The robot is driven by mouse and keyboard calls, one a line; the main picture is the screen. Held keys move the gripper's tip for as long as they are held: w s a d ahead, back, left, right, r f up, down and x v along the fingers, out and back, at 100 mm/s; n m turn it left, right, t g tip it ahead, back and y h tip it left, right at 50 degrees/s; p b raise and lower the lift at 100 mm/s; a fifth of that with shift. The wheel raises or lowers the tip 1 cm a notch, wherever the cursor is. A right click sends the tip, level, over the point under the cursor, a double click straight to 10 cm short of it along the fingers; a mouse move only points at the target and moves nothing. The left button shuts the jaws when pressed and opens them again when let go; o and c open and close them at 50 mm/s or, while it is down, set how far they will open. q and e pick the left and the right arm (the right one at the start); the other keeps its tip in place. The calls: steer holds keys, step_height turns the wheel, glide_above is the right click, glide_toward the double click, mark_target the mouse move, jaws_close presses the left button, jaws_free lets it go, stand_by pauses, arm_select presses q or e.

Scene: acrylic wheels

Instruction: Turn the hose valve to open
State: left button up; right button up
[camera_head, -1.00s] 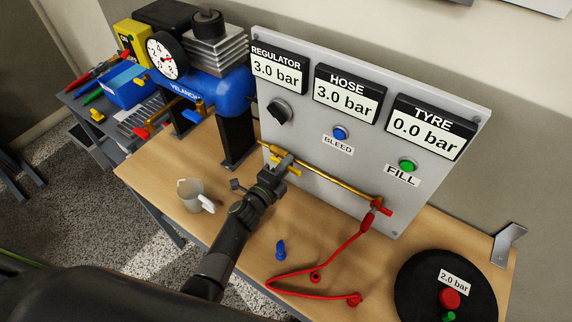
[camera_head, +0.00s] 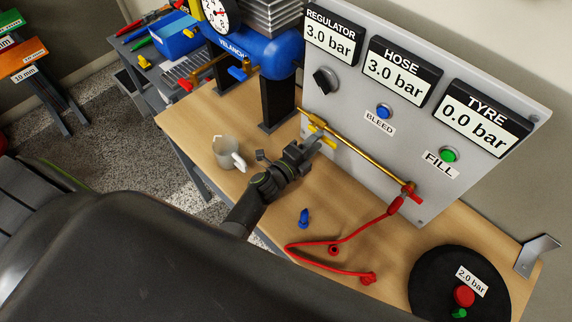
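A brass pipe (camera_head: 362,155) runs along the foot of the grey panel, with a yellow valve handle (camera_head: 318,128) near its left end and a red handle (camera_head: 410,190) at its right end. I cannot tell which of them is the hose valve. The hose gauge (camera_head: 393,72) reads 3.0 bar. My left gripper (camera_head: 313,143) has its fingertips at the yellow handle, just below and in front of it. I cannot tell whether they touch, or how far the fingers are apart. My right gripper is not in view.
A red hose (camera_head: 335,240) and a blue piece (camera_head: 304,217) lie in front. A black disc (camera_head: 435,285) is at the right. The blue compressor (camera_head: 262,55) stands at the back left.

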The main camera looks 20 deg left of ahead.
arm_select(q)
steer(key=b+v, duration=0.1)
steer(key=v, duration=1.3)
